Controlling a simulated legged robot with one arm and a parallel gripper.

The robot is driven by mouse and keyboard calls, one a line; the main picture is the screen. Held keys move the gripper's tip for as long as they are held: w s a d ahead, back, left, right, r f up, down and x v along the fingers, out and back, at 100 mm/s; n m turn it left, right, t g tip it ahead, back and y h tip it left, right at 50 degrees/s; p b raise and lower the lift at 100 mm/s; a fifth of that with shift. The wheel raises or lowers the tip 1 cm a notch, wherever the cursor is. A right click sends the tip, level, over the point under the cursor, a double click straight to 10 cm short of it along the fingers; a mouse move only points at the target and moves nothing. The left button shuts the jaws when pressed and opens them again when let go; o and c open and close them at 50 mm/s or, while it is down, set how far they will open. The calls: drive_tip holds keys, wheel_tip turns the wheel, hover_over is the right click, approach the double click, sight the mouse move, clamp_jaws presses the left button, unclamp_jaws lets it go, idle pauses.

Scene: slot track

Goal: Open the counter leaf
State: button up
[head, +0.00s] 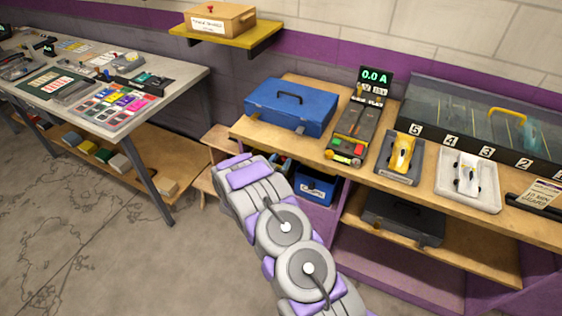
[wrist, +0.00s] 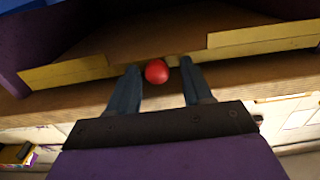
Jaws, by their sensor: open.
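The wooden counter (head: 345,170) runs along the wall at the right of the head view. A small wooden piece (head: 216,140) shows at its left end; I cannot tell whether this is the leaf. My arm reaches over the floor to that end, and its purple wrist hides part of the area. In the wrist view my gripper (wrist: 158,66) is open, with a red ball-shaped knob (wrist: 156,71) between its fingertips. A gap shows on at least one side of the knob. Behind it are a brown wooden panel and pale edge strips.
A blue case (head: 290,107), a device reading 0.0 A (head: 357,130) and a yellow car (head: 401,155) stand on the counter. A work table (head: 180,80) with many small items is at the left. A box (head: 219,18) sits on a yellow wall shelf. The floor between is clear.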

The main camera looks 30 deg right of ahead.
drive_tip(key=shift+d, duration=0.25)
drive_tip(key=c, duration=0.4)
clamp_jaws()
drive_tip(key=shift+a, duration=0.1)
